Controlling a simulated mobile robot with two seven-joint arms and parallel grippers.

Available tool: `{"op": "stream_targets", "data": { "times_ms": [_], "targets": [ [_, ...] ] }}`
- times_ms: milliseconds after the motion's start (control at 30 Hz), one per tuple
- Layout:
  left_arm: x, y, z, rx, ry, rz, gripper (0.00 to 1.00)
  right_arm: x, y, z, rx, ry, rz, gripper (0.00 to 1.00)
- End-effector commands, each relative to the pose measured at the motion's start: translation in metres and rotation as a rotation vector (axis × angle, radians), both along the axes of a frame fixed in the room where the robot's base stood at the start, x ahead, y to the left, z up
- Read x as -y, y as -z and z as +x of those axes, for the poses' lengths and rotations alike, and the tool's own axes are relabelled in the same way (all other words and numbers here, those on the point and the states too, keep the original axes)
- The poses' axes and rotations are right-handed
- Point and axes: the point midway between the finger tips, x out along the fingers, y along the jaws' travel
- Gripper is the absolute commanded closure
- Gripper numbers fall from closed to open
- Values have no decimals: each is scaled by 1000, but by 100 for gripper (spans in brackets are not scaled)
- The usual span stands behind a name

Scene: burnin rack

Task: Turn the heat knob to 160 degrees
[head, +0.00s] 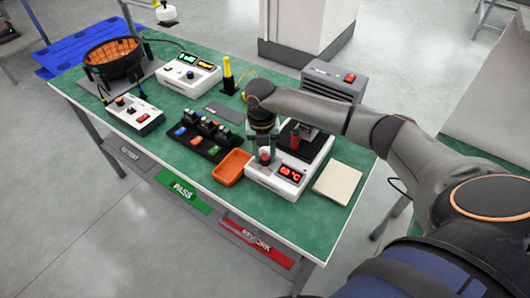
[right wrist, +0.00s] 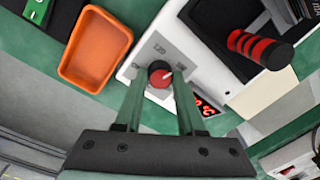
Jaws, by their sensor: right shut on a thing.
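The heat knob is red with a dark base and a white pointer mark (right wrist: 160,75). It stands on the front of a white heater box (head: 274,184) with a red lit display (head: 289,171). Printed marks ring the knob; I read 120 above it, the others are unclear. The pointer mark lies toward the right side of the knob. My right gripper (right wrist: 158,80) has its green fingers on either side of the knob and is shut on it; in the head view the gripper (head: 265,152) comes down over the box's left front. My left gripper is not in view.
An orange tray (head: 232,167) stands just left of the heater box. A red-and-black banded handle (right wrist: 260,48) stands on the box's dark top. A cream pad (head: 338,183) lies to the right. A black rack (head: 198,138) with several modules is further left.

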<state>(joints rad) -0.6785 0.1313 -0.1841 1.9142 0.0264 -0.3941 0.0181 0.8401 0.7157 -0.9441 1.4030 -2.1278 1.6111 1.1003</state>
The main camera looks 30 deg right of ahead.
Motion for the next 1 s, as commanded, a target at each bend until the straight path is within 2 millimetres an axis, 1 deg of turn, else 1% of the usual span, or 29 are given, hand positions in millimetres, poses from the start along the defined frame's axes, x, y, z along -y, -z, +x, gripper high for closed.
{"op": "stream_targets", "data": {
  "times_ms": [200,500,700,1000],
  "targets": [
    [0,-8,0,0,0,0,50,0,-2,1,1,185,-1,100],
    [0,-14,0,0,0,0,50,1,-2,1,1,363,-1,100],
    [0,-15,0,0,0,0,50,1,-1,1,2,422,-2,100],
    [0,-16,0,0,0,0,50,1,-1,2,3,443,-2,100]
  ]
}}
